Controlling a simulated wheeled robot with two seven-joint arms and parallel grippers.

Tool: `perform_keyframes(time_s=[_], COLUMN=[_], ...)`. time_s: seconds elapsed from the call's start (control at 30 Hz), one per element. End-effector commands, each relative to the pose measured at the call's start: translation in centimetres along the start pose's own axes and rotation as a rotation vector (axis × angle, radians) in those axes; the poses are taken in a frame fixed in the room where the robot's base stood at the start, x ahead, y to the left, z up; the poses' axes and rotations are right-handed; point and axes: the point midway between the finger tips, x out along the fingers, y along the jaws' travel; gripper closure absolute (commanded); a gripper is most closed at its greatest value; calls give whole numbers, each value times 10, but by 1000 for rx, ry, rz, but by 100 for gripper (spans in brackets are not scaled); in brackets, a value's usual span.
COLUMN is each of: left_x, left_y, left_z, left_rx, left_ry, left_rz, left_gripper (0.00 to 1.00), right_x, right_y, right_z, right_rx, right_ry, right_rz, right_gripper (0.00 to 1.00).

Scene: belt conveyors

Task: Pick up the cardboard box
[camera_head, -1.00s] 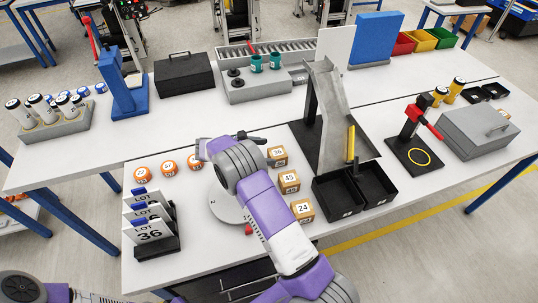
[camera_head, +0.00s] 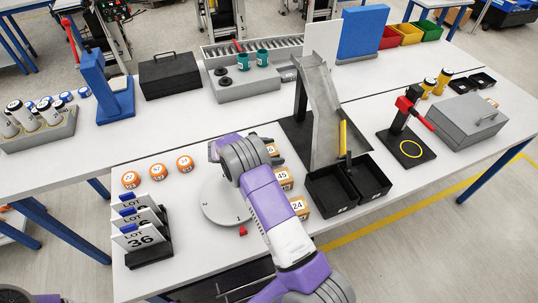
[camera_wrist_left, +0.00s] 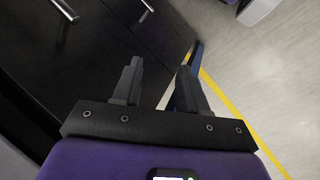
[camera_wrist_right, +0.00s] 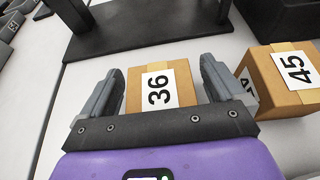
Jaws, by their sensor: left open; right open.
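Three small cardboard boxes stand in a row on the near table. The one marked 36 (camera_head: 273,150) is partly hidden by my right gripper in the head view; 45 (camera_head: 284,180) and 24 (camera_head: 299,206) are nearer. In the right wrist view, box 36 (camera_wrist_right: 158,90) lies ahead between the open fingers of my right gripper (camera_wrist_right: 160,70), with a gap on each side. Box 45 (camera_wrist_right: 280,80) is just right of the right finger. My left gripper (camera_wrist_left: 160,68) is open and empty, beside a dark drawer front.
A grey round disc (camera_head: 222,207) lies left of the boxes, with orange cylinders (camera_head: 158,171) behind and a LOT card rack (camera_head: 148,240) at left. Black bins (camera_head: 331,191) and a metal chute (camera_head: 322,115) stand close on the right.

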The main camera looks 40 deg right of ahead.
Motion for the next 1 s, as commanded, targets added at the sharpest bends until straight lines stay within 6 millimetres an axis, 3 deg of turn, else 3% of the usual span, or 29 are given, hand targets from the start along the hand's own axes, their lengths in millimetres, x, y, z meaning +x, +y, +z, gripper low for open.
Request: perform_keyframes(time_s=[0.07,0.43,0.73,1.0], left_x=[0,0,0,-6], left_y=[0,0,0,2], left_z=[0,0,0,0], left_rx=[0,0,0,0], left_ry=[0,0,0,0], left_rz=[0,0,0,0], left_gripper=[57,57,57,57], right_x=[-1,-1,-3,-22], right_y=[0,0,0,1], right_z=[0,0,5,50], right_rx=[0,0,2,5], right_ry=[0,0,-1,1], right_rz=[1,0,1,3], right_gripper=[4,61,63,63])
